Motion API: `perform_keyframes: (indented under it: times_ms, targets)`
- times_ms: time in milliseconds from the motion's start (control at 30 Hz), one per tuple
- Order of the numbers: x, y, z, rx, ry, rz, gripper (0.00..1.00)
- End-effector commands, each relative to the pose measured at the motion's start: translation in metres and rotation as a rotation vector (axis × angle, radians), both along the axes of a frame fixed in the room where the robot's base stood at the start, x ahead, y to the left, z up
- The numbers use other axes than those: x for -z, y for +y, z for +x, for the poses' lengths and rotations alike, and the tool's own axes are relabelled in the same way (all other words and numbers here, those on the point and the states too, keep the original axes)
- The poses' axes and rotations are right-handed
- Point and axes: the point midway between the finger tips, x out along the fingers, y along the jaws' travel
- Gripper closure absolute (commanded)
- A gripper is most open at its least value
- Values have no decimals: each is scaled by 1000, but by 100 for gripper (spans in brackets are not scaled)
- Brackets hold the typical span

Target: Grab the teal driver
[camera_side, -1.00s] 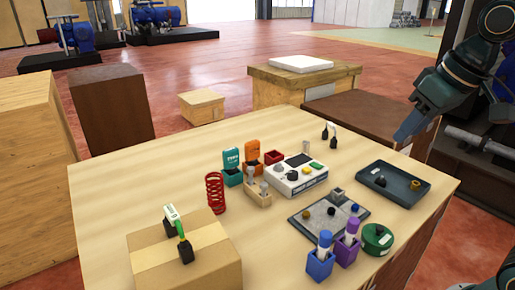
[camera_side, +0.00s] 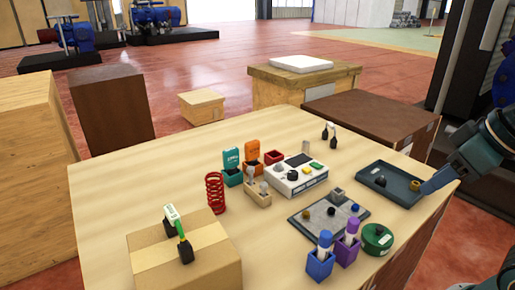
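A teal piece with white lettering (camera_side: 229,158) stands upright at a small teal box (camera_side: 232,178) near the middle of the table. It is too small to tell whether it is a driver or the box's lid. My gripper (camera_side: 426,188) is at the right, beside the right end of the dark tray (camera_side: 392,194), far from the teal piece. Its fingers show edge-on as one blue-grey shape, so I cannot tell whether they are open or whether they touch the tray.
An orange box (camera_side: 251,168), wooden stand (camera_side: 258,198), white device (camera_side: 296,183) and red spring (camera_side: 215,193) stand near the teal box. Blue (camera_side: 319,268) and purple (camera_side: 346,252) holders and a green round container (camera_side: 377,240) are in front. A cardboard box (camera_side: 205,262) is front left.

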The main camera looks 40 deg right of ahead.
Motion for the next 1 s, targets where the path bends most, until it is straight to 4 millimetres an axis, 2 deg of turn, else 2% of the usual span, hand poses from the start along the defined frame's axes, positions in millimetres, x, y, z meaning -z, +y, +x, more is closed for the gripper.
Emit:
perform_keyframes:
  times_ms: [367, 433, 467, 800, 1000]
  targets:
    - [0, 0, 0, 0, 0, 0, 62]
    - [0, 0, 0, 0, 0, 0, 50]
    - [0, 0, 0, 0, 0, 0, 47]
    - [-2, 0, 2, 0, 0, 0, 47]
    - [-13, 1, 17, 0, 6, 1, 47]
